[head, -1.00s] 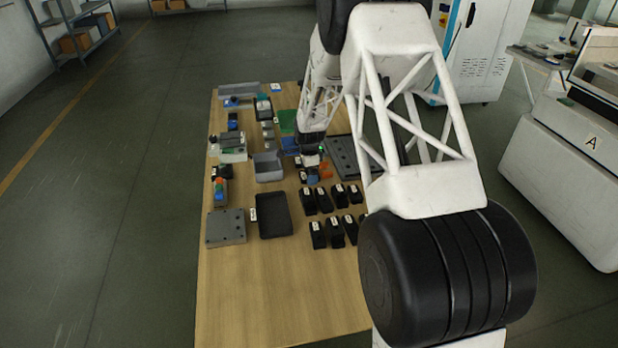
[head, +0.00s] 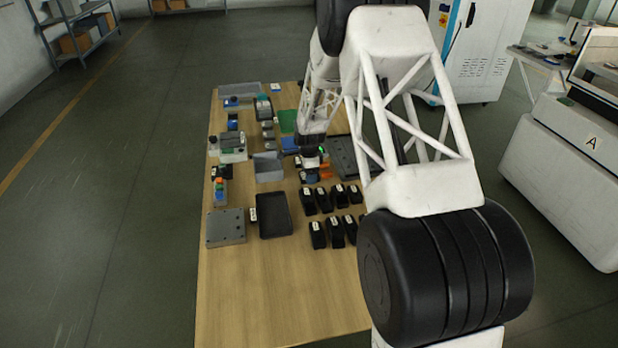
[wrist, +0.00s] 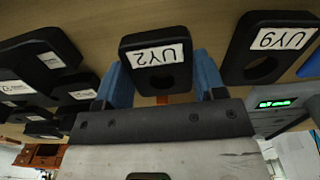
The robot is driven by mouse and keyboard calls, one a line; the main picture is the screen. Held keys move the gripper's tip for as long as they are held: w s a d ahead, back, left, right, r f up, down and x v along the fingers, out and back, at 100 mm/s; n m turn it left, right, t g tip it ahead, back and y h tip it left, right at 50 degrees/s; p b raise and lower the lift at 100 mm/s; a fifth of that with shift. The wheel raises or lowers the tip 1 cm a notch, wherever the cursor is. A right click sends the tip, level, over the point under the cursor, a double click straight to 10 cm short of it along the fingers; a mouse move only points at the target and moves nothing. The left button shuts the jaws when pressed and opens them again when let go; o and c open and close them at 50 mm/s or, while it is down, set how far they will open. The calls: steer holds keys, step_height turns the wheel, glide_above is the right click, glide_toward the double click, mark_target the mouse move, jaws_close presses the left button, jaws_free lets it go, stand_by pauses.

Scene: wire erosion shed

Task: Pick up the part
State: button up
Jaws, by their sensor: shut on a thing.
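In the wrist view, my gripper (wrist: 160,84) has its two blue fingers on either side of a black block (wrist: 153,83) with a white label reading UY2. The block has a round dark hole, and the fingers are shut on it. The label is upside down in this view. In the head view, my gripper (head: 310,165) is over the table, just behind the rows of black blocks. The held block is too small and too covered to make out clearly there.
Another black block (wrist: 267,48), labelled UY9, is close to the right of the held one. More labelled blocks lie at left. On the wooden table (head: 270,290), a grey bin (head: 268,170) and black tray (head: 274,216) stand left of my gripper. The table's front is bare.

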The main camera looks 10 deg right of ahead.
steer(key=c, duration=0.4)
steer(key=shift+r, duration=0.15)
steer(key=shift+r, duration=4.9)
steer(key=shift+w+a, duration=0.1)
steer(key=w+a+n, duration=0.2)
steer(key=a+n, duration=0.1)
steer(key=a, duration=0.7)
steer(key=w+a+n, duration=0.3)
steer(key=a, duration=0.8)
steer(key=w+a+n, duration=0.3)
steer(key=a, duration=0.8)
steer(key=shift+w+r, duration=0.15)
steer(key=shift+w, duration=0.05)
